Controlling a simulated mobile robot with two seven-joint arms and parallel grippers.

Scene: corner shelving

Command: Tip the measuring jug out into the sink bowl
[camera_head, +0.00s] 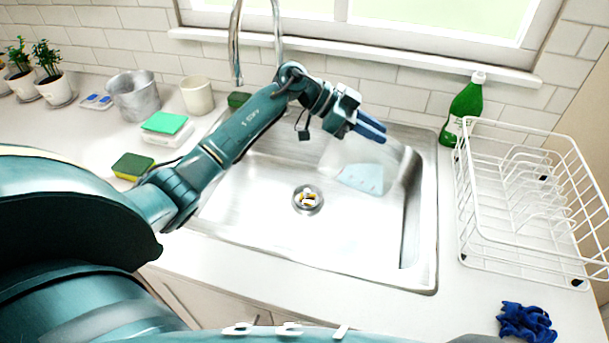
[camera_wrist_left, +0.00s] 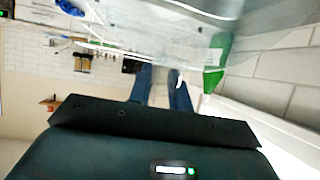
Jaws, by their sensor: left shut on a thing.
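The measuring jug (camera_head: 388,155) is clear and see-through, with a pale blue patch low in it that may be liquid. It hangs over the right back part of the steel sink bowl (camera_head: 265,215). My left gripper (camera_head: 370,126) is shut on the jug, its blue fingers at the jug's back edge. In the left wrist view, the fingers (camera_wrist_left: 163,88) reach up to the blurred clear jug wall (camera_wrist_left: 150,35). The jug looks tilted, but its rim and handle are hard to make out. My right gripper is not in view.
The drain (camera_head: 308,199) holds small white and orange bits. A green bottle (camera_head: 464,108) and white wire dish rack (camera_head: 530,200) stand right of the sink. A blue cloth (camera_head: 526,322) lies in front. Sponges (camera_head: 132,166), a metal pot (camera_head: 134,95) and a cream cup (camera_head: 197,95) are left.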

